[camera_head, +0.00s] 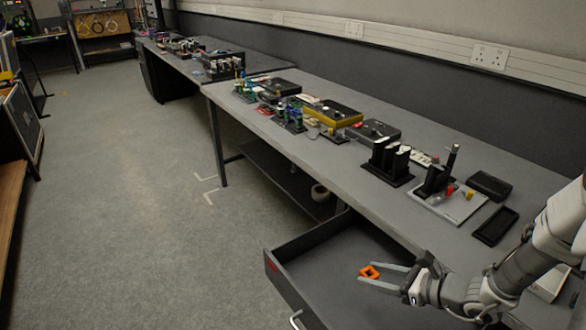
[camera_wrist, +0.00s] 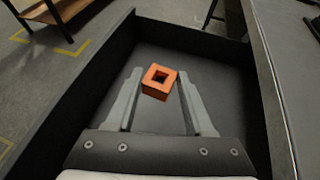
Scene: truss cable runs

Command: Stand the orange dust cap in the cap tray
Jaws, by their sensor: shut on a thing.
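The orange dust cap (camera_head: 370,272) is a small orange block with a square hole in its top. My gripper (camera_head: 372,274) is shut on it, one finger on each side, and holds it over the open drawer. In the wrist view the cap (camera_wrist: 159,82) sits between the two grey fingertips, its hole facing the camera. I cannot tell its exact height above the drawer floor. A shallow black tray (camera_head: 495,226) lies empty on the bench at the right; I cannot tell for certain that it is the cap tray.
The open drawer (camera_head: 312,249) surrounds the gripper with dark walls. On the bench, a light board (camera_head: 463,208) carries small red and yellow pieces and a black holder. A black box (camera_head: 489,186) and a rack of black blocks (camera_head: 388,161) stand nearby. Further bench is crowded.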

